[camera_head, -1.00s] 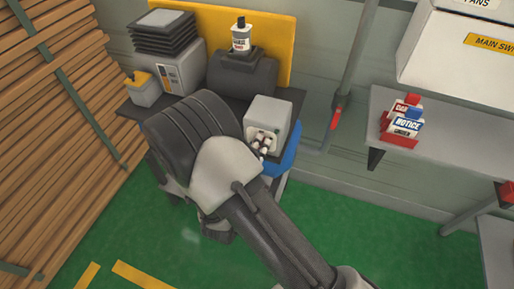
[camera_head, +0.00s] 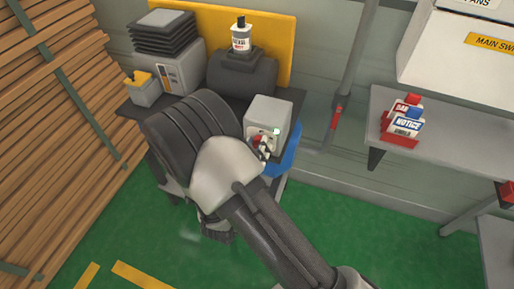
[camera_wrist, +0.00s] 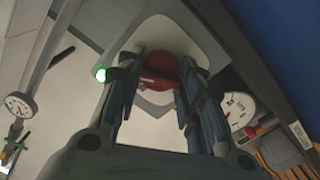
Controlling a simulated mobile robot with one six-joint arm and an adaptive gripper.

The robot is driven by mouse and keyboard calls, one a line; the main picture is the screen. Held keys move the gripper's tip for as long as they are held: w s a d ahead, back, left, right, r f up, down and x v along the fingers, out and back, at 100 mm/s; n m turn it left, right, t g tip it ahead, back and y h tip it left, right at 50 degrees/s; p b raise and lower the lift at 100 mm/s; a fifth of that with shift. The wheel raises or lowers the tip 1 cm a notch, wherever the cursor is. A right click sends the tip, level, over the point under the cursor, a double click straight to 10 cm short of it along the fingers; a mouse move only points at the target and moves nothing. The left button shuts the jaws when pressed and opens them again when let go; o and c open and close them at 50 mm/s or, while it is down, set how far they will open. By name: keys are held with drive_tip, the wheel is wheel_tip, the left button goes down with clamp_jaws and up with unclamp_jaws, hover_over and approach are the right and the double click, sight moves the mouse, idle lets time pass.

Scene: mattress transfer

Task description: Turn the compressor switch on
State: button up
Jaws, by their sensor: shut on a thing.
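The compressor switch is a red knob (camera_wrist: 160,70) on the light panel of a grey box (camera_head: 264,108). In the wrist view my gripper (camera_wrist: 158,78) has its two fingers on either side of the knob, shut on it.
A gauge (camera_wrist: 18,104) is at left and another gauge (camera_wrist: 238,108) at right in the wrist view. Stacked planks (camera_head: 45,130) fill the left; a shelf (camera_head: 450,140) with signs is at right. Green floor is open below.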

idle(0.4)
drive_tip(key=o, duration=1.1)
drive_tip(key=shift+c, duration=0.2)
drive_tip(key=v, duration=1.2)
